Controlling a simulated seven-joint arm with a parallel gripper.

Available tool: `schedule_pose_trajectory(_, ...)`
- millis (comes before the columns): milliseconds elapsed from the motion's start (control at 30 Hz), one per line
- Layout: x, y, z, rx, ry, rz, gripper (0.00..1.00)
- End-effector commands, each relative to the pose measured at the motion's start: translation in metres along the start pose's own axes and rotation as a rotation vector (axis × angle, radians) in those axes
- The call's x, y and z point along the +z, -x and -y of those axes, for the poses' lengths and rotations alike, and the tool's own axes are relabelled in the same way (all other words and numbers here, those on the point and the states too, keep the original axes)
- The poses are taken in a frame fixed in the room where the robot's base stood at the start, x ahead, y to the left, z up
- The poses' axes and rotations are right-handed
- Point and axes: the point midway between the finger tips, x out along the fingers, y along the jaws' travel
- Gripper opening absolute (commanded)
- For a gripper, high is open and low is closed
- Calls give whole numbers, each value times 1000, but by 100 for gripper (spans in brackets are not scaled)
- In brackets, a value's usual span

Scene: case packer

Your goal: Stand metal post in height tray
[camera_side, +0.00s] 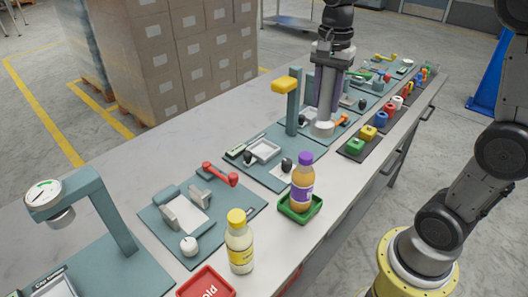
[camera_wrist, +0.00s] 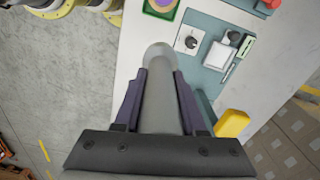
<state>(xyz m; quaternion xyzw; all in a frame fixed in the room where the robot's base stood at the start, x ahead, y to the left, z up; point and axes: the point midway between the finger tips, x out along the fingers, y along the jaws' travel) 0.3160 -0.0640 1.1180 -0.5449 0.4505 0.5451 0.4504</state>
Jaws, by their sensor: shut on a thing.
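The metal post (camera_wrist: 157,75) is a smooth grey cylinder. My gripper (camera_side: 327,95) points down and is shut on it, with a dark purple finger on each side (camera_wrist: 159,98). The post's pale lower end (camera_side: 322,129) shows below the fingers in the side view. It is roughly upright, right of the teal column with a yellow top. A small pale tray (camera_side: 264,150), probably the height tray, lies on the teal station left of the post; it also shows in the wrist view (camera_wrist: 220,56). I cannot tell how high the post's end is above the bench.
The teal column (camera_side: 293,103) with its yellow head (camera_side: 286,86) stands close beside my gripper. A purple-capped bottle (camera_side: 302,185) stands in a green tray (camera_side: 300,209) nearer the camera. Coloured blocks (camera_side: 368,132) line the bench's right edge.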

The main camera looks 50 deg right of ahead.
Motion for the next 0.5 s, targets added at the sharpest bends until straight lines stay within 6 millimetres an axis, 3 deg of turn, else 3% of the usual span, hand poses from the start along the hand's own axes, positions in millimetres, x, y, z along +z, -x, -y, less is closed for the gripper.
schedule_pose_trajectory(100, 2, -8, 30, 0, 29, 0, 0)
schedule_pose_trajectory(333, 10, -28, 52, -2, 70, -1, 0)
schedule_pose_trajectory(500, 2, -41, 78, 1, 73, 0, 0)
